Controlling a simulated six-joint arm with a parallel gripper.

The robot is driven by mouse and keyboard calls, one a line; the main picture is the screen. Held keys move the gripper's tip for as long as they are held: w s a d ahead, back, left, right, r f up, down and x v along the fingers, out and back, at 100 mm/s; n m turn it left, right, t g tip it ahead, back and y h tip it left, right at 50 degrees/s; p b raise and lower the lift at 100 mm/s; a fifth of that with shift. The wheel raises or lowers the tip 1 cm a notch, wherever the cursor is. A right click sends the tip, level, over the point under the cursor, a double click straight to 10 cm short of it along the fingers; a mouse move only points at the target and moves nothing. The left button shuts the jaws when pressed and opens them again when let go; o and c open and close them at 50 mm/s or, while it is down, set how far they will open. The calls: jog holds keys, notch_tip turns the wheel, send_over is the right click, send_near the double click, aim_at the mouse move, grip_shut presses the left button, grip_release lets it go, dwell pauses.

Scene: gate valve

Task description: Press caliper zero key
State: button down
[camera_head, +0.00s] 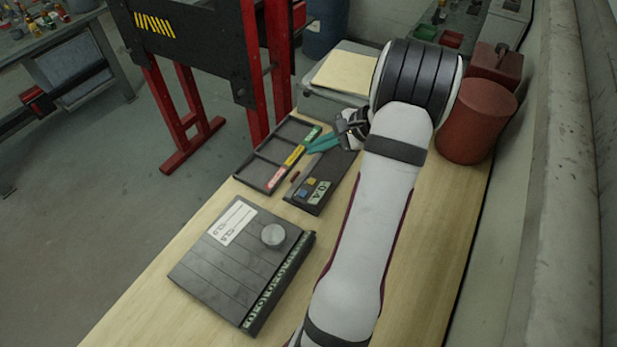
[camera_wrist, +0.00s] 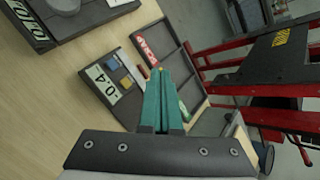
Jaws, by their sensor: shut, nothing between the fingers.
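The caliper readout (camera_head: 318,190) is a dark unit on the bench, with a pale display reading about -0.4. A blue key (camera_head: 303,194) and a yellow key (camera_head: 309,182) sit beside the display. In the wrist view the display (camera_wrist: 103,84), blue key (camera_wrist: 113,62) and yellow key (camera_wrist: 126,82) lie left of my fingers. I cannot read which key is zero. My gripper (camera_head: 311,147) has teal fingers, shut and empty, above the readout's far part. In the wrist view the shut fingertips (camera_wrist: 158,71) overlap the readout's edge and hide part of it. No contact with a key shows.
A dark compartment tray (camera_head: 262,172) with red, yellow and green labels stands beside the readout. A dark slab (camera_head: 215,265) with a round knob (camera_head: 273,235) lies nearer. A red-brown cylinder (camera_head: 476,120) stands right of my arm. Bare wood (camera_head: 165,297) shows at the bench's front left.

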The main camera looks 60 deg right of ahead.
jog(key=shift+d, duration=0.1)
send_over(316, 184)
jog(key=shift+d+f, duration=0.1)
jog(key=shift+f, duration=4.35)
jog(key=shift+f, duration=0.35)
jog(key=shift+f, duration=0.5)
jog(key=shift+r, duration=0.9)
